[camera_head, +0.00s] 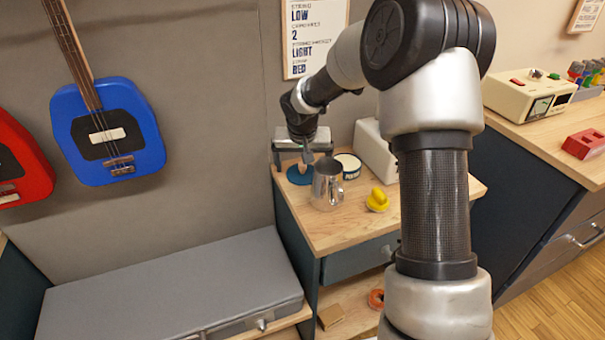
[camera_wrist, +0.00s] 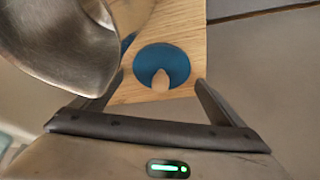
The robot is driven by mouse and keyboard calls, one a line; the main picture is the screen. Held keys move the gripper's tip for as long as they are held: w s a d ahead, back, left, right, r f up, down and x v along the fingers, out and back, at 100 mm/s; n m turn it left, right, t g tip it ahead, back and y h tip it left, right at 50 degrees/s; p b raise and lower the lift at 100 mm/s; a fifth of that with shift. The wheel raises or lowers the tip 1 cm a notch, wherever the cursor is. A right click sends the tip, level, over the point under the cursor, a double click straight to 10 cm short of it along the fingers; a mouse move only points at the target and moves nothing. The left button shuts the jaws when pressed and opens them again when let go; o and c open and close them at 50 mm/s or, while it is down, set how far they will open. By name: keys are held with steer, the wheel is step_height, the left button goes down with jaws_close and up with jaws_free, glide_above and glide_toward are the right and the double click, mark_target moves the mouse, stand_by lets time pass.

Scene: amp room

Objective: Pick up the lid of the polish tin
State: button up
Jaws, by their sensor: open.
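A round blue lid (camera_head: 300,175) with a small pale wooden knob lies flat on the wooden cabinet top (camera_head: 330,234). In the wrist view the lid (camera_wrist: 174,58) shows whole, its knob toward my gripper (camera_wrist: 159,80). My gripper is open and empty, with one finger on each side of the knob in that picture; I cannot tell the height between them. In the head view my gripper (camera_head: 307,152) is just above the lid. A round tin (camera_head: 348,165) with a pale top and dark lettered label stands to the right, behind the jug.
A metal jug (camera_head: 326,187) stands close to the lid's right; it fills the wrist view's upper left (camera_wrist: 65,45). A yellow object (camera_head: 377,200) lies nearer the cabinet's front.

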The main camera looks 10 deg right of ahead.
steer(key=c, duration=1.1)
